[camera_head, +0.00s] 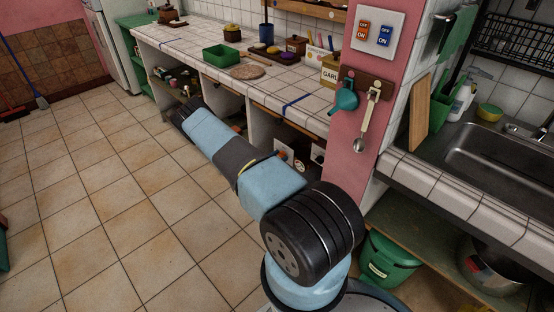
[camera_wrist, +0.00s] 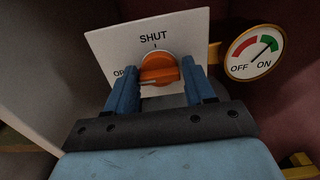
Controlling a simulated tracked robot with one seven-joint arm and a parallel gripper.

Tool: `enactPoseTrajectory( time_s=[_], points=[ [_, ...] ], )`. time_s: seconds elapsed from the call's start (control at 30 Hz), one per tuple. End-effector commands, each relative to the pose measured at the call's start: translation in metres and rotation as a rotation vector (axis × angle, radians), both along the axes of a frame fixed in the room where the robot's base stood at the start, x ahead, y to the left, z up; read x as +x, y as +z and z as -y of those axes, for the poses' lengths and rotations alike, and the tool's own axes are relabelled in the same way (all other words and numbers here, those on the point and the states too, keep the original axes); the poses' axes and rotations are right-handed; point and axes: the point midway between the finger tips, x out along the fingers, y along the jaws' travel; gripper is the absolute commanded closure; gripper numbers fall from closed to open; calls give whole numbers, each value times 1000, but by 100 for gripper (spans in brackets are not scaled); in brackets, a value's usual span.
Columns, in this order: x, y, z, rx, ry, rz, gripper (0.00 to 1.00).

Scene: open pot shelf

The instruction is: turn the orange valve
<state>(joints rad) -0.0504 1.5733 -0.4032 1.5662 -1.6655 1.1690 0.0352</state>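In the wrist view an orange valve knob (camera_wrist: 158,70) sits on a tilted white plate (camera_wrist: 193,35). The plate reads SHUT above the knob, and part of a word starting "OP" shows at its left. The knob's bar lies roughly crosswise in the picture. My gripper (camera_wrist: 160,76) has its two blue fingers apart, one on each side of the knob, very close to its edges. I cannot tell whether they press on it.
A round gauge (camera_wrist: 254,52) on a yellow mount is right of the plate, its needle toward the green ON side. A pale panel (camera_wrist: 45,85) stands at left. The tiled counter (camera_head: 200,38) runs above the shelving.

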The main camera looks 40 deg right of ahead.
Motion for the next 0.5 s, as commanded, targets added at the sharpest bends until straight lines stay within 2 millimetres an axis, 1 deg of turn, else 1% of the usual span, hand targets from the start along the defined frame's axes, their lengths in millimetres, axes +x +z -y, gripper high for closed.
enactPoseTrajectory(
  time_s=[0.03, 0.07, 0.37, 0.4, 0.5],
  points=[
    [0, 0, 0, 0, 0, 0, 51],
    [0, 0, 0, 0, 0, 0, 54],
    [-1, 0, 0, 0, -1, 0, 83],
    [0, 0, -11, 1, 0, 0, 83],
    [-2, 0, -2, 2, -4, 4, 84]
  ],
)
